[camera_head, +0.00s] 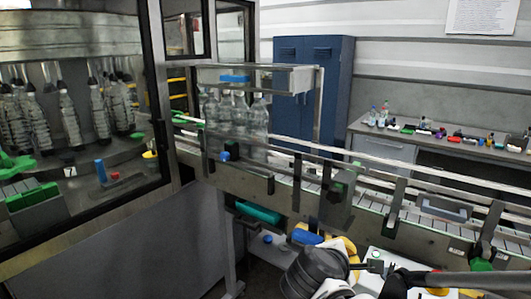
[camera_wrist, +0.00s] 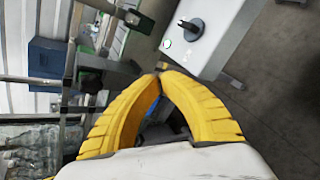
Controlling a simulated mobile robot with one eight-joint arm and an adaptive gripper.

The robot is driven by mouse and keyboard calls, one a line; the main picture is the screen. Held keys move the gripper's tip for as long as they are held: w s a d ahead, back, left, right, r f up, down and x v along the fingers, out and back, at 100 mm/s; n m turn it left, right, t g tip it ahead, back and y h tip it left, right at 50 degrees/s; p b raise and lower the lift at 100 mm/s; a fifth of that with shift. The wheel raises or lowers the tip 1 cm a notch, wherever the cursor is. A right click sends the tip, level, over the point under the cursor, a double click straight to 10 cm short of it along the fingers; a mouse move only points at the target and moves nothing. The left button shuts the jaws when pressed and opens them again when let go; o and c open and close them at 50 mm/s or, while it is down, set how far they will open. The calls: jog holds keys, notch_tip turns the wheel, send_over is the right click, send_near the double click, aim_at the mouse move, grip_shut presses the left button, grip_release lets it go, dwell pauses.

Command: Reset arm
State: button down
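My gripper (camera_wrist: 158,74) has two yellow ridged fingers, which meet at their tips in the wrist view with nothing visible held between them. In the head view, yellow parts of my gripper (camera_head: 350,250) show low, right of centre, below the conveyor. The dark rounded wrist of my arm covers much of it. A white box (camera_wrist: 215,35) with a black knob (camera_wrist: 190,27) and a small green ring lies beyond the fingertips, apart from them. The box also shows beside my arm in the head view (camera_head: 372,283).
A conveyor (camera_head: 270,185) with metal rails runs across the head view, carrying clear bottles (camera_head: 235,112). A glazed bottling machine (camera_head: 70,130) stands left. A blue cabinet (camera_head: 335,95) and a bench (camera_head: 380,133) with small items stand behind. Open floor (camera_wrist: 280,90) shows right in the wrist view.

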jog(key=s+a+f+m+g+y, duration=0.2)
jog(key=s+m+y, duration=0.5)
jog(key=s+m, duration=0.7)
jog(key=shift+f+m, duration=0.2)
jog(key=shift+m, duration=1.7)
jog(key=shift+s, duration=0.15)
